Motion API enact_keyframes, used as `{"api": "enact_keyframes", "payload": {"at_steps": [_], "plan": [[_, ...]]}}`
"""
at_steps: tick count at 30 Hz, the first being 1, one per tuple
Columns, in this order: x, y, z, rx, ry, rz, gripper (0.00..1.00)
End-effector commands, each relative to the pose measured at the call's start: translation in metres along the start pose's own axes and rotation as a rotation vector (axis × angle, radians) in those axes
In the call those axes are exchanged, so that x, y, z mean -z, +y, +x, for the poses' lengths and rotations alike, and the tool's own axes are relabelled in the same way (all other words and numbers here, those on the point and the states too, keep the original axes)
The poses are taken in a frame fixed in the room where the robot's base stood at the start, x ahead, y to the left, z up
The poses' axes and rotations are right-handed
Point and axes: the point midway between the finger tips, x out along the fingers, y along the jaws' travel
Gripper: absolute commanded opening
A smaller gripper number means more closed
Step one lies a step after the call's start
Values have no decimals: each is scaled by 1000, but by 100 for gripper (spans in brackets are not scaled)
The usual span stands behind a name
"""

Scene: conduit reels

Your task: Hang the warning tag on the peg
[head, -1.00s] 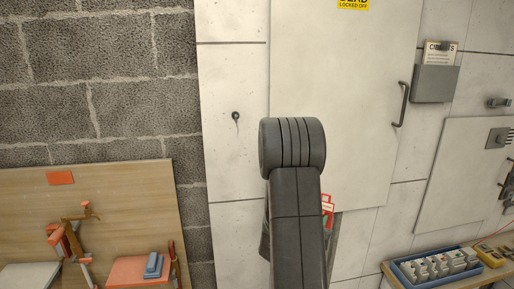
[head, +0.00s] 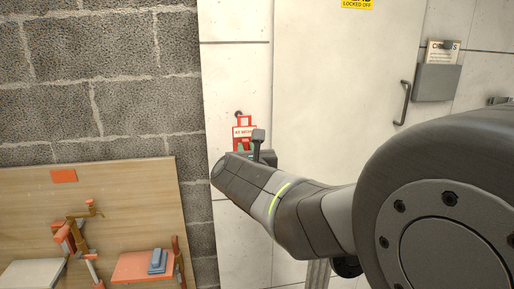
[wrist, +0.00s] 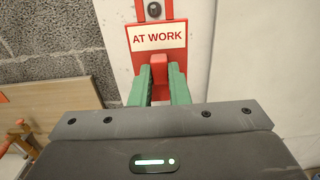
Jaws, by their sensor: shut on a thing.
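The red warning tag (head: 242,127) with a white "AT WORK" label is in front of the pale wall panel. It also shows in the wrist view (wrist: 158,56), upright. My gripper (wrist: 160,78) has green fingers shut on the tag's lower part. In the head view my gripper (head: 252,153) is mostly hidden behind my wrist. The dark peg (wrist: 154,10) shows between the red uprights of the tag's open top. In the head view the peg (head: 239,113) is just above the tag's top edge. I cannot tell whether the tag's loop is around the peg or in front of it.
A pale door (head: 340,110) with a dark handle (head: 402,102) is right of the tag. A grey document holder (head: 436,83) hangs farther right. A wooden board (head: 120,190) with red clamps and a blue block (head: 157,261) is at lower left, against block wall.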

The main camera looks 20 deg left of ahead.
Motion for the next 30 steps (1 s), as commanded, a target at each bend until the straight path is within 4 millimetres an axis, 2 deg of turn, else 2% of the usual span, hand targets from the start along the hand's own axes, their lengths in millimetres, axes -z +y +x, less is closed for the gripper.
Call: {"api": "enact_keyframes", "payload": {"at_steps": [8, 30], "plan": [[-2, 4, 5, -13, 2, -1, 0], [2, 4, 49, -11, 1, -1, 0]]}}
